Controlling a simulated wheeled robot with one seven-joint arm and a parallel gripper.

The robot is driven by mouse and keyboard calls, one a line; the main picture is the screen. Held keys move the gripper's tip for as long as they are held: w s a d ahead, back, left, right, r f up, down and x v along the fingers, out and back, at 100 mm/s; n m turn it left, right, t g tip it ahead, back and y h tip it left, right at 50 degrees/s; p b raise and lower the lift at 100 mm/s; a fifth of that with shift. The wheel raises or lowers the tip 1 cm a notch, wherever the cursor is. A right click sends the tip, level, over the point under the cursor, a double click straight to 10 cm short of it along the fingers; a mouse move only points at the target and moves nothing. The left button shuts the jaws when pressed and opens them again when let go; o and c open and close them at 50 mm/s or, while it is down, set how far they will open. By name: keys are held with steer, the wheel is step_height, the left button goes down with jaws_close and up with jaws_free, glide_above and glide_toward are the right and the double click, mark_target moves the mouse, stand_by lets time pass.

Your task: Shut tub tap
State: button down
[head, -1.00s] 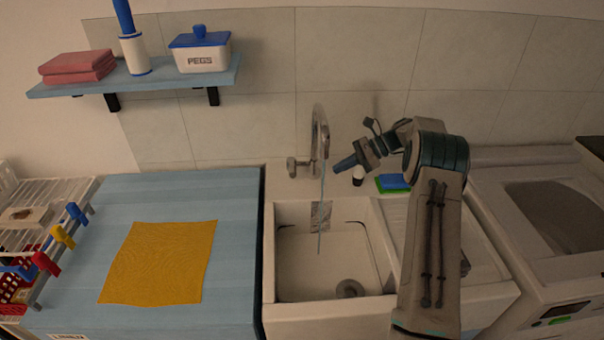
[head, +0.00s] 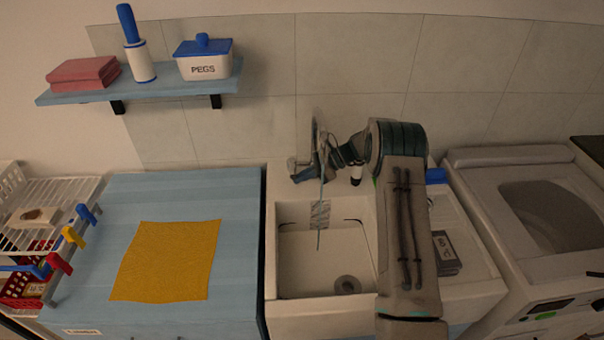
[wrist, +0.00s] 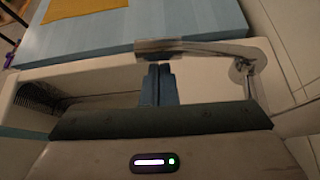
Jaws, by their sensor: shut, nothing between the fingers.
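The chrome tap (head: 315,134) stands at the back of the white tub (head: 292,298). A thin stream of water (head: 319,228) runs from its spout into the tub. The tap's handle (head: 292,164) is low on its left side. My gripper (head: 300,177) is shut and empty, its blue fingertips close to the handle; I cannot tell whether they touch it. In the wrist view my gripper (wrist: 158,70) has its fingers together, pointing at a metal part of the tap (wrist: 215,46). My forearm hides the right part of the tub.
A blue worktop with a yellow cloth (head: 166,260) is left of the tub. A small dark-and-white bottle (head: 356,174) stands behind the tub near my wrist. A washing machine (head: 530,230) is on the right. A shelf (head: 150,88) holds a pegs box.

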steer(key=shift+r, duration=0.1)
steer(key=shift+w+r+b, duration=0.2)
steer(key=shift+r+b, duration=0.05)
steer(key=shift+r, duration=0.4)
steer(key=shift+w+r+b, duration=0.15)
steer(key=shift+r+b, duration=0.1)
steer(key=shift+r, duration=0.35)
steer(key=f+b, duration=0.2)
steer(key=f, duration=0.1)
steer(key=s+d+f+b, duration=0.1)
steer(key=shift+s+f, duration=0.1)
steer(key=shift+f, duration=0.2)
steer(key=w+b+v, duration=0.2)
steer(key=v, duration=1.8)
steer(key=shift+w+a+r, duration=0.15)
steer(key=shift+r, duration=0.15)
